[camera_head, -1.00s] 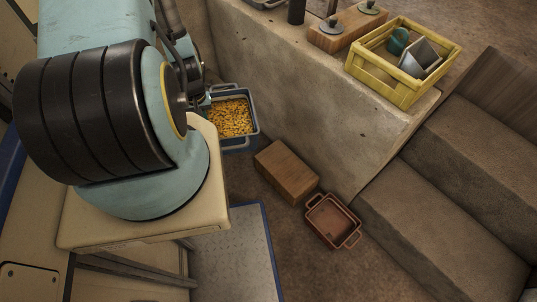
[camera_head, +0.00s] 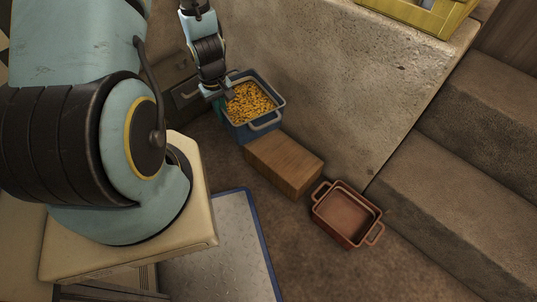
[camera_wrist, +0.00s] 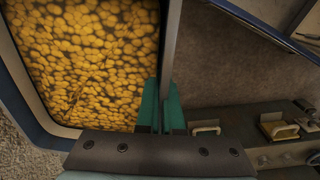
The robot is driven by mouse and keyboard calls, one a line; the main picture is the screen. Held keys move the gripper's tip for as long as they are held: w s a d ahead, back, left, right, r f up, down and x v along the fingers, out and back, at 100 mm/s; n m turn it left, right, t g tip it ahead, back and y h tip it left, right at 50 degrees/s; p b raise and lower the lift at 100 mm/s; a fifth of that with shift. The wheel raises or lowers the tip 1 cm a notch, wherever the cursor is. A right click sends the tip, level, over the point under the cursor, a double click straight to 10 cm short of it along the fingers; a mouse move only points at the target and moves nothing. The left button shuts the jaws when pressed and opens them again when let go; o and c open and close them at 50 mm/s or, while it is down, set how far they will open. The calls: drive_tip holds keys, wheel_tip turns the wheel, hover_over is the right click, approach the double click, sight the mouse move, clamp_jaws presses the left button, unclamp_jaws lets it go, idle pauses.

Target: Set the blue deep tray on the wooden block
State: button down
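The blue deep tray (camera_head: 271,118), filled with small yellow pieces, is behind and left of the wooden block (camera_head: 287,163) in the head view. Its near side meets the block's back edge in the picture. I cannot tell whether it hangs above the floor. My gripper (camera_head: 222,98) is at the tray's left rim. In the wrist view, its two teal fingers (camera_wrist: 161,112) are close together with the rim between them, and the tray's wall (camera_wrist: 169,45) runs away from them. The block's visible top is bare.
A reddish-brown handled tray (camera_head: 346,214) stands right of the block. A concrete ledge (camera_head: 370,80) rises behind, with a yellow crate (camera_head: 437,18) on it. Steps (camera_head: 440,190) are at the right. A grey blue-edged plate (camera_head: 222,245) lies in front.

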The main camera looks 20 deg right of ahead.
drive_tip(key=s+d+f+n+b, duration=0.1)
drive_tip(key=s+d+f+b, duration=0.1)
drive_tip(key=d+f+b, duration=0.2)
drive_tip(key=s+d+f+b, duration=0.2)
drive_tip(key=d+f+b, duration=0.2)
drive_tip(key=f+b, duration=0.5)
drive_tip(key=s+d+f+n+b, duration=0.1)
drive_tip(key=d+f+b, duration=0.4)
drive_tip(key=b, duration=0.7)
drive_tip(key=shift+s+f+n, duration=0.3)
drive_tip(key=shift+s+f, duration=0.2)
drive_tip(key=shift+f, duration=0.3)
drive_tip(key=shift+f+b, duration=0.6)
drive_tip(key=shift+b, duration=0.05)
drive_tip(key=c, duration=1)
unclamp_jaws()
drive_tip(key=r+p, duration=0.2)
drive_tip(key=r, duration=0.1)
drive_tip(key=r+p, duration=0.3)
drive_tip(key=r, duration=0.1)
drive_tip(key=r+p, duration=0.2)
drive_tip(key=r, duration=0.2)
drive_tip(key=shift+s+a+p, duration=0.1)
drive_tip(key=shift+a+p, duration=0.15)
drive_tip(key=shift+p, duration=0.1)
